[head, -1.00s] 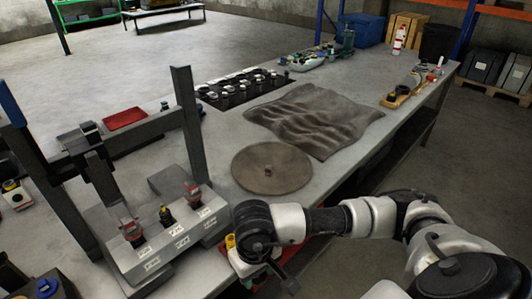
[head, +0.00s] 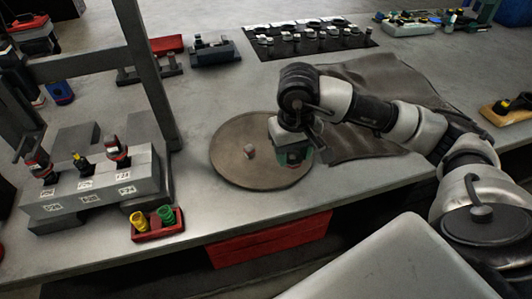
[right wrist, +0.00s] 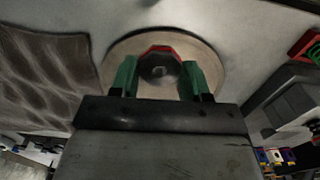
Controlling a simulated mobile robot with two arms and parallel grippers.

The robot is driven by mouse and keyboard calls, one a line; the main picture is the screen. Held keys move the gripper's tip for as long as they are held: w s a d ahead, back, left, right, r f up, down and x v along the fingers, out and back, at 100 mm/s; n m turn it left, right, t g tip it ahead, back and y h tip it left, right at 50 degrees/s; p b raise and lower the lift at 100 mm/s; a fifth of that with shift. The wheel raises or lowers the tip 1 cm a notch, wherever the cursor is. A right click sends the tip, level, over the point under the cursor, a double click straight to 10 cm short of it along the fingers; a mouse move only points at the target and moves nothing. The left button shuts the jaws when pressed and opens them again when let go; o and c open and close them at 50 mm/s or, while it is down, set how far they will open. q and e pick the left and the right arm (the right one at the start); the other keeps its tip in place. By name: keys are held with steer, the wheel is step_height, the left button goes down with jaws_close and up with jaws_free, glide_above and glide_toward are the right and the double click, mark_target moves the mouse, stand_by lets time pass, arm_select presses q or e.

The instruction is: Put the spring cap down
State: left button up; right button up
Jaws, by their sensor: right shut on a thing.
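My right gripper (head: 292,158) is over the right part of a brown round disc (head: 235,170) on the bench. In the right wrist view, its two green fingers (right wrist: 160,76) are shut on a small dark part with a red rim, which I take as the spring cap (right wrist: 148,63). A pale square shows at its middle; I cannot tell whether it belongs to the cap. The disc (right wrist: 118,50) lies behind it. In the head view, the cap is hidden by the gripper; whether it touches the disc is unclear. My left gripper is out of view.
A small block (head: 249,152) stands at the disc's middle. A red tray (head: 158,231) with yellow and green springs is at the bench's front edge, beside a grey labelled block (head: 92,190). Bare bench lies left of the disc.

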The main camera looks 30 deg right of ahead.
steer(key=w+d+r, duration=0.1)
steer(key=w+d, duration=0.1)
steer(key=p, duration=0.2)
glide_toward(262, 146)
steer(key=s+d+f, duration=0.1)
steer(key=s+d, duration=0.1)
steer(key=s+d+f, duration=0.1)
steer(key=d, duration=0.1)
steer(key=shift+s+f, duration=0.15)
steer(key=shift+s, duration=0.25)
steer(key=shift+w+f, duration=0.1)
steer(key=shift+f, duration=0.05)
step_height(262, 146, down, 3)
steer(key=shift+d+f+p, duration=0.1)
steer(key=shift+f+p, duration=0.05)
steer(key=shift+p, duration=0.5)
steer(key=shift+f, duration=0.3)
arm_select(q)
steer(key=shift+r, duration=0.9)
